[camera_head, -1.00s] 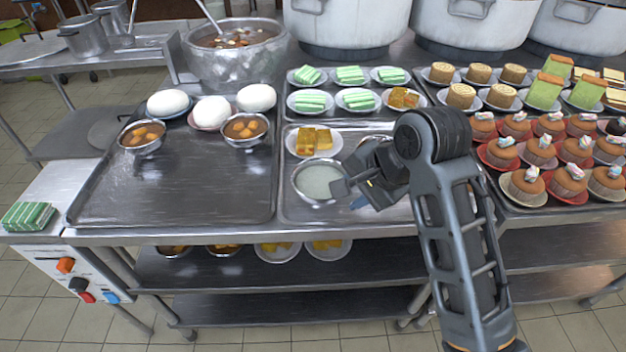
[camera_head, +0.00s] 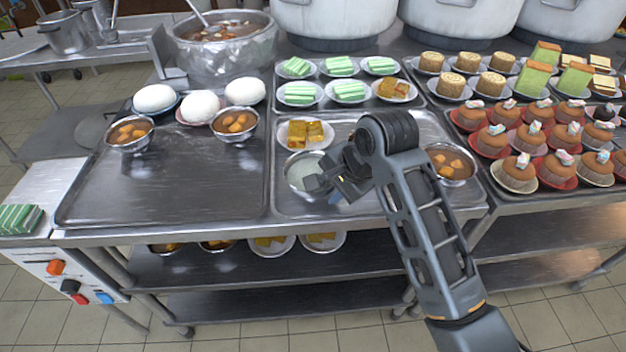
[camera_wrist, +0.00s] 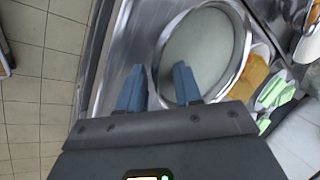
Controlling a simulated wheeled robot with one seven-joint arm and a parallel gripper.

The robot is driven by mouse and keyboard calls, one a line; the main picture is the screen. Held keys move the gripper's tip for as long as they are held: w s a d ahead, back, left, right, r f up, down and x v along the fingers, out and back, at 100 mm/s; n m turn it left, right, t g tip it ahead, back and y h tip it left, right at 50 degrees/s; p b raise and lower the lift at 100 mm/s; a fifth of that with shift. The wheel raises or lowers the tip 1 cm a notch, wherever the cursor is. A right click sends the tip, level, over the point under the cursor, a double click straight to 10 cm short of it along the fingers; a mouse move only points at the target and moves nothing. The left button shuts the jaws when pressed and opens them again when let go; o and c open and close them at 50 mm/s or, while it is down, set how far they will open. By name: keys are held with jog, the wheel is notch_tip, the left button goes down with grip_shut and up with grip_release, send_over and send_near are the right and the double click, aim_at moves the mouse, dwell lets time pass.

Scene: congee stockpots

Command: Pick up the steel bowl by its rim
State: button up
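A steel bowl (camera_head: 299,170) with pale contents stands on the right-hand metal tray, partly hidden behind my gripper (camera_head: 325,187) in the head view. In the wrist view, the bowl (camera_wrist: 207,45) fills the upper middle and right. My gripper (camera_wrist: 159,80) is open there, its two blue fingers apart. The left finger is outside the bowl and the right finger overlaps its inside, so the near rim runs between them. I cannot tell whether either finger touches the rim.
A plate of yellow cakes (camera_head: 306,134) sits just behind the bowl. A steel bowl with brown contents (camera_head: 450,163) stands right of my arm. Cupcakes (camera_head: 515,172) crowd the far right tray. The left tray (camera_head: 165,185) is clear in front.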

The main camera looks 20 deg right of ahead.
jog(key=shift+c, duration=0.4)
grip_shut()
jog(key=shift+r, duration=0.1)
